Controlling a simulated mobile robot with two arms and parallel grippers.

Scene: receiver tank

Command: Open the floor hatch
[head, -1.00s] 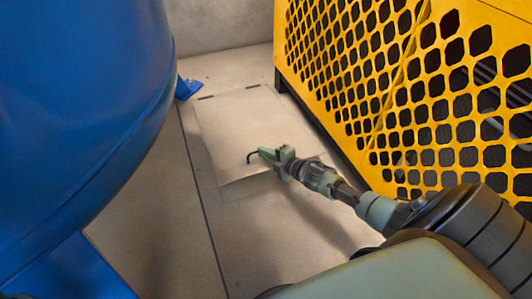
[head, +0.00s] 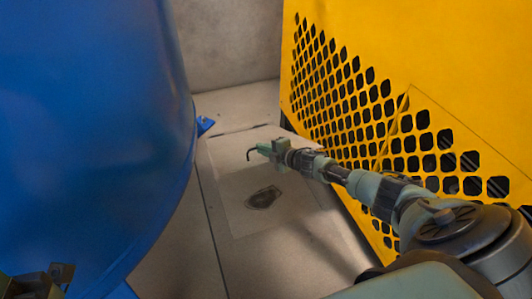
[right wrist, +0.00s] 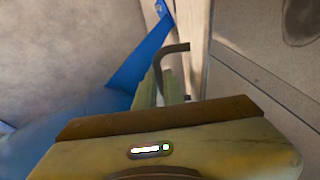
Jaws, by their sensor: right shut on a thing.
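The floor hatch (head: 228,150) is a pale square panel in the floor between the blue tank and the yellow guard. Its near edge is raised, and the panel tilts up toward its far side. Below it a pale recess with a dark patch (head: 263,197) is exposed. My right gripper (head: 258,151) is shut on the dark bent handle (head: 249,155) at the hatch. The handle (right wrist: 171,52) also rises by the gripper's fingers in the right wrist view. My left gripper's fingers are not visible; only some hardware shows in the lower left corner of the head view.
The large blue tank (head: 90,130) fills the left, with a blue foot (head: 205,126) near the hatch's far corner. The perforated yellow guard (head: 450,80) stands close on the right. A grey wall (head: 235,50) closes the back. Bare floor (head: 180,250) lies in front.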

